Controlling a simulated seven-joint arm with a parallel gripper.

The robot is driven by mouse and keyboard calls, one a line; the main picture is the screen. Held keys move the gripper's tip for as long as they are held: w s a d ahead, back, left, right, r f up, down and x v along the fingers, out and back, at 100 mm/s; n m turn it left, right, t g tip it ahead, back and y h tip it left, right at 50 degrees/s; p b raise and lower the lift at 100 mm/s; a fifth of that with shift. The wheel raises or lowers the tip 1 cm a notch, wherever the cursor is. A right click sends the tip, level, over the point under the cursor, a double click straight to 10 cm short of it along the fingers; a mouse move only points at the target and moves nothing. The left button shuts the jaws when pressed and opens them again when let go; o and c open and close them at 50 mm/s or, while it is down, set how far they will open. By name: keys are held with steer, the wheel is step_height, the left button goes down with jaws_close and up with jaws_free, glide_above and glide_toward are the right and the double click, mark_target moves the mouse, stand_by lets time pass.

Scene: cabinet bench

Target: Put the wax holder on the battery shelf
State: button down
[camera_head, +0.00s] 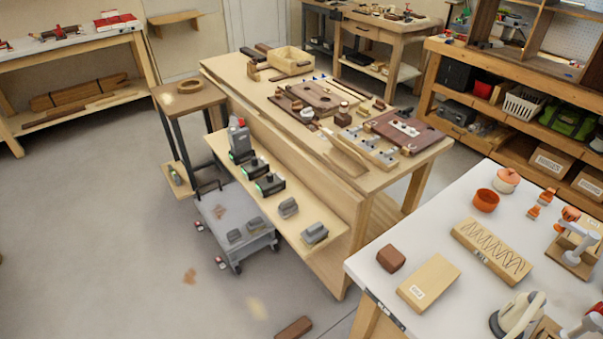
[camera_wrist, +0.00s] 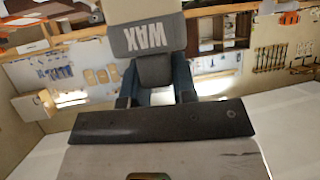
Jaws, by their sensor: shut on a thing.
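In the wrist view, my gripper (camera_wrist: 156,84) is shut on the wax holder (camera_wrist: 148,37), a dark grey piece with pale WAX lettering that appears upside down. Its narrower part sits between my two dark fingers. Neither my gripper nor the wax holder can be made out in the head view. There, the low wooden shelf (camera_head: 312,212) along the near side of the central bench carries several grey and black battery units (camera_head: 270,184), some with green lights. I take this as the battery shelf.
The central bench top (camera_head: 400,178) above the shelf is crowded with tools and wooden parts. A grey wheeled cart (camera_head: 230,222) stands on the floor against the shelf. A white table (camera_head: 372,274) with blocks fills the lower right. The floor at left is mostly clear.

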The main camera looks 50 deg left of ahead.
step_height(320, 180, up, 5)
steer(key=w+a+r, duration=0.2)
steer(key=w+a, duration=0.3)
steer(key=a, duration=0.4)
steer(key=w+a+r, duration=0.2)
steer(key=w+a, duration=0.3)
steer(key=a, duration=0.4)
steer(key=w+a+r, duration=0.2)
steer(key=w+a, duration=0.4)
steer(key=a, duration=0.4)
steer(key=s+a+r+m+h, duration=0.1)
steer(key=s+a, duration=0.1)
steer(key=a, duration=1.6)
steer(key=s+a+r, duration=0.1)
steer(key=s+a, duration=0.1)
steer(key=a, duration=1.5)
steer(key=s+a+f+m+h, duration=0.1)
steer(key=s+a+f, duration=0.1)
steer(key=s+a, duration=0.75)
steer(key=s+a+f, duration=0.2)
steer(key=s+a, duration=0.4)
steer(key=a, duration=0.6)
steer(key=s+a+f, duration=0.2)
steer(key=s+a, duration=0.6)
steer(key=s, duration=0.3)
steer(key=s+a+f, duration=0.2)
steer(key=s+a, duration=0.5)
steer(key=s, duration=0.5)
step_height(320, 180, down, 21)
steer(key=shift+a, duration=0.1)
